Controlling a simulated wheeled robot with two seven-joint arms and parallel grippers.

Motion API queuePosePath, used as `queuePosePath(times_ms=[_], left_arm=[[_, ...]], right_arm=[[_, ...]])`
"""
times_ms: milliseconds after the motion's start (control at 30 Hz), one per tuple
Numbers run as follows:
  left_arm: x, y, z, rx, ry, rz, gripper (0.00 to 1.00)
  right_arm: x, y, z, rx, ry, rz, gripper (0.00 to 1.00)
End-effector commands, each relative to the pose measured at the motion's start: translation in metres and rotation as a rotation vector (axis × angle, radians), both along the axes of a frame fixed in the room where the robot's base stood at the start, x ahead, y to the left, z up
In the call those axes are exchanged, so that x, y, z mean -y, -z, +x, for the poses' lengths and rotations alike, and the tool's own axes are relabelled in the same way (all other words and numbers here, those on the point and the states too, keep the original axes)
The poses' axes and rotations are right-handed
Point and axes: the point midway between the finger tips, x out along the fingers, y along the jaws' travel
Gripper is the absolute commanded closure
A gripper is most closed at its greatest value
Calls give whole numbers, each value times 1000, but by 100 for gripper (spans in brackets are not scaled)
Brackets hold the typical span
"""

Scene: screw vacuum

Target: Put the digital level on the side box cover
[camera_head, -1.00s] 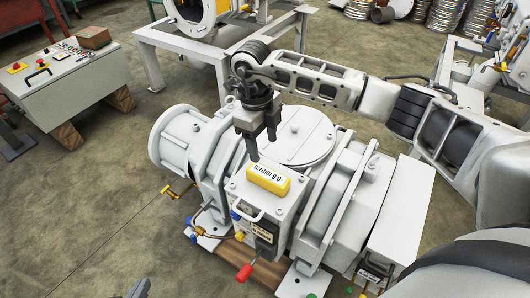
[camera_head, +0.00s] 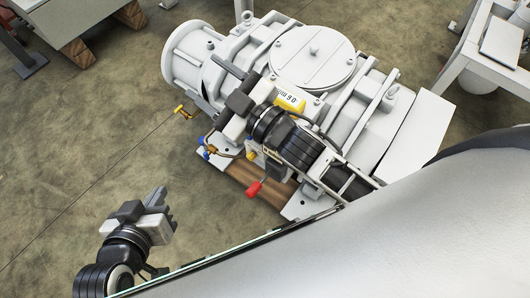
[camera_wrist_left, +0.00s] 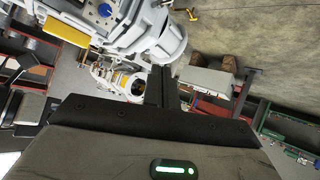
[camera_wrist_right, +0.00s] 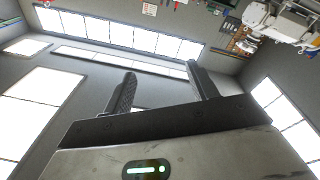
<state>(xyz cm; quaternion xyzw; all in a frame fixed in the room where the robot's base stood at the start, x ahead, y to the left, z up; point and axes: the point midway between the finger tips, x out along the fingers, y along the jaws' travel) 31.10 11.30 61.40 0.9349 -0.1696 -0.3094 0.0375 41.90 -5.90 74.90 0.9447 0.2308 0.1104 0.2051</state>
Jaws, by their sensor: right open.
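The yellow digital level (camera_head: 289,101) lies on top of the front box of the white vacuum pump, its lower part hidden behind my right wrist. My right gripper (camera_head: 212,92) is open and empty to the left of the level, with its fingers pointing left. The right wrist view shows its fingers (camera_wrist_right: 160,92) apart with nothing between them. The flat white cover of the side box (camera_head: 420,128) is at the pump's right end and looks bare. My left gripper (camera_head: 165,206) is shut and empty at lower left, away from the pump; its fingers (camera_wrist_left: 163,80) are together in its wrist view.
The pump's round lid (camera_head: 312,57) and raised ribs lie behind the level. A red-handled lever (camera_head: 254,188) sticks out in front. A white frame (camera_head: 490,50) stands at the right.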

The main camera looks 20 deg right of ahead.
Motion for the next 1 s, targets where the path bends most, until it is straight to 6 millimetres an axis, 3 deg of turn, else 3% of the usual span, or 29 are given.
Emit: queuePosePath(times_ms=[33,100,200,300,400,733,867,1000], left_arm=[[0,0,0,-1,0,0,100],[0,0,0,-1,0,0,100],[0,0,0,-1,0,0,100],[0,0,0,0,0,0,100],[0,0,0,0,0,0,100],[-1,-6,0,4,-1,2,100],[-5,-34,-1,8,-12,11,100],[-13,-77,-3,21,-34,30,100]], right_arm=[[17,28,-12,-181,72,67,42],[36,65,-32,-410,149,141,42],[49,102,-66,-667,210,220,42],[54,123,-92,-827,233,264,42],[55,132,-105,-899,241,284,42],[55,129,-107,-911,241,286,42],[59,101,-108,-905,255,284,42],[67,58,-110,-886,282,278,42]])
